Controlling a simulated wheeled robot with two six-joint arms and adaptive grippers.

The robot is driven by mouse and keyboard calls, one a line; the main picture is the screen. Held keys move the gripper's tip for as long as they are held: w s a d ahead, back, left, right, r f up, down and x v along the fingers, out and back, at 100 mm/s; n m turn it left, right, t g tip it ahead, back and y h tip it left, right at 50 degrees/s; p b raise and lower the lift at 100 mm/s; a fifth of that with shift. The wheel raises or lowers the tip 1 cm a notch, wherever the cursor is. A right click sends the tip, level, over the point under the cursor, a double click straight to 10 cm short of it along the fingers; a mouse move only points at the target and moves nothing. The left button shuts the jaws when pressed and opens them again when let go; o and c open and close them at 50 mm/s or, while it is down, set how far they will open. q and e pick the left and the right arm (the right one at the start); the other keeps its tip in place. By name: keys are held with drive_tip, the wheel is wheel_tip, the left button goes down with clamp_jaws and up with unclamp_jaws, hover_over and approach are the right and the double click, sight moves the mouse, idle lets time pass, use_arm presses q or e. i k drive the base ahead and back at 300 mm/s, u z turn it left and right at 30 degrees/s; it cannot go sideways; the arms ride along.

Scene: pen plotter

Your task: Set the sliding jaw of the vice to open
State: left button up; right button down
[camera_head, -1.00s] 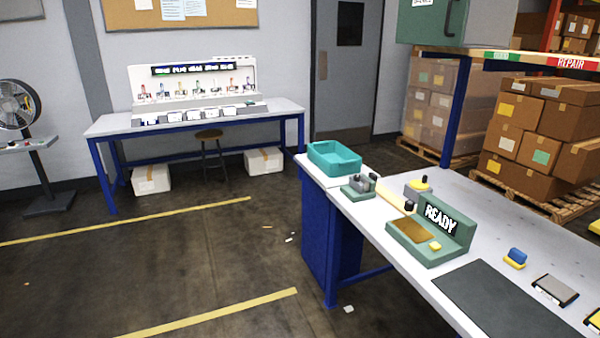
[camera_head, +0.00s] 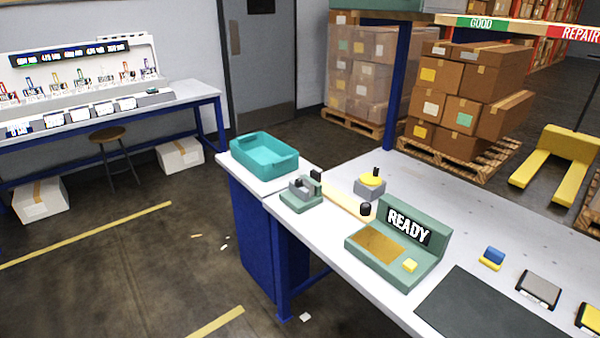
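The vice (camera_head: 302,193) is a small green and grey block with a black knob, on the white workbench near its left end. It stands just right of the teal bin. Its jaws are too small to tell how far apart they are. Neither of my grippers shows in the head view.
The workbench (camera_head: 337,237) also holds a teal bin (camera_head: 265,158), a green station with a READY display (camera_head: 408,225), a yellow-topped grey device (camera_head: 370,186), a dark mat (camera_head: 485,308) and small parts. Open floor (camera_head: 130,275) lies left of the bench. A yellow pallet jack (camera_head: 556,160) stands behind.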

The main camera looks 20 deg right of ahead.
sight(295, 186)
drive_tip(key=z, duration=0.75)
drive_tip(key=i, duration=0.85)
drive_tip(key=z, duration=1)
